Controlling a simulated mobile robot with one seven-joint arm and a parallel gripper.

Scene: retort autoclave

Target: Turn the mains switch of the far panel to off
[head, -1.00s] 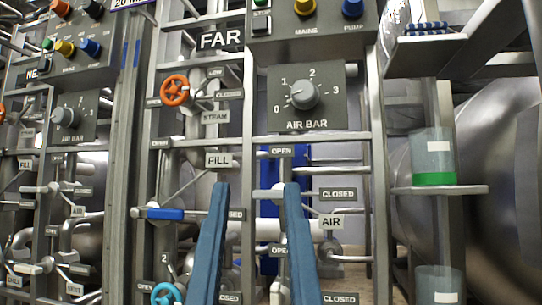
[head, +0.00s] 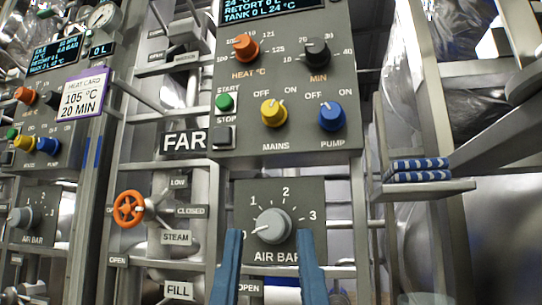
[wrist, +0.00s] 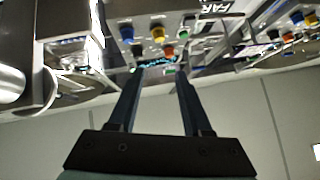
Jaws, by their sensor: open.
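The far panel (head: 227,148) is a grey box beside the FAR label. Its mains switch (head: 274,112) is a yellow knob above the word MAINS, with OFF at upper left and ON at upper right. I cannot tell surely which mark it points to. The yellow knob also shows upside down in the wrist view (wrist: 158,33). My gripper (head: 268,236) is open and empty, its blue fingers pointing up below the panel, over the air bar dial in the head view. In the wrist view the fingertips (wrist: 160,72) are apart from the mains knob.
A blue pump knob (head: 332,116) is right of the mains knob; green start and dark stop buttons are left. Orange heat (head: 245,47) and black minute (head: 316,52) knobs sit above. The air bar dial (head: 272,226) is below. A shelf (head: 422,189) juts out at right.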

